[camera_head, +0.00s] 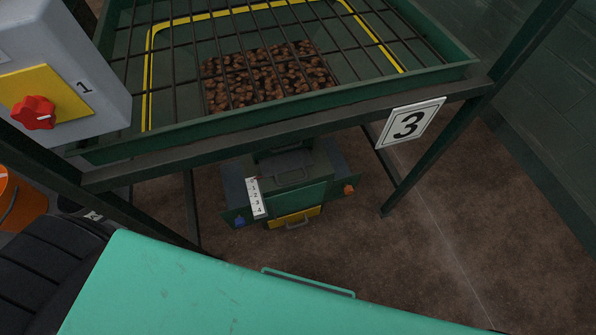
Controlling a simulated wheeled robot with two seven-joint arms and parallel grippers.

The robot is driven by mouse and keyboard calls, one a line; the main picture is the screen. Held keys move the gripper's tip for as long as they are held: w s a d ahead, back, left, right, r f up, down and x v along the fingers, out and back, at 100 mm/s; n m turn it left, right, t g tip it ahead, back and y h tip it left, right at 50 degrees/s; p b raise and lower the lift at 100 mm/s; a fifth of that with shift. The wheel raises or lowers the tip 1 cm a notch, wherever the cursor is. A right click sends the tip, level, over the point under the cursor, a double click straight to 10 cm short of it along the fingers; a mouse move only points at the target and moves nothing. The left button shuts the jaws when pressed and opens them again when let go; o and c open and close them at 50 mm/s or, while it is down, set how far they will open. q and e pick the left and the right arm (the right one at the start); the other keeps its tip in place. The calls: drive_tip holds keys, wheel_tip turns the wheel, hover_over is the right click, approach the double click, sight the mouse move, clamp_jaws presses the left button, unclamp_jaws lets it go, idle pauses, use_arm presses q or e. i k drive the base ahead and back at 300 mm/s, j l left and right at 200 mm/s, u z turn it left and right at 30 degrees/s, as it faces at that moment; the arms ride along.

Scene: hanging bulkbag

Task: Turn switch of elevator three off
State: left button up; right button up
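A sign with a black 3 on white (411,121) is fixed to the front beam of a green hopper frame, right of centre. A grey switch box (62,62) stands at the upper left. It carries a yellow plate (66,93) with a red rotary knob (34,112) and a label that reads 1. No switch marked 3 is in view. Neither of my grippers shows in this view.
The green hopper (300,109) has a dark bar grid over brown lumps (268,76). Under it is a dark green unit (290,184) with a strip of numbers (256,197). Brown floor (470,230) lies open at the right. An orange object (22,203) is at the left edge.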

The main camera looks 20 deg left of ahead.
sight(35, 112)
drive_tip(key=u, duration=1.85)
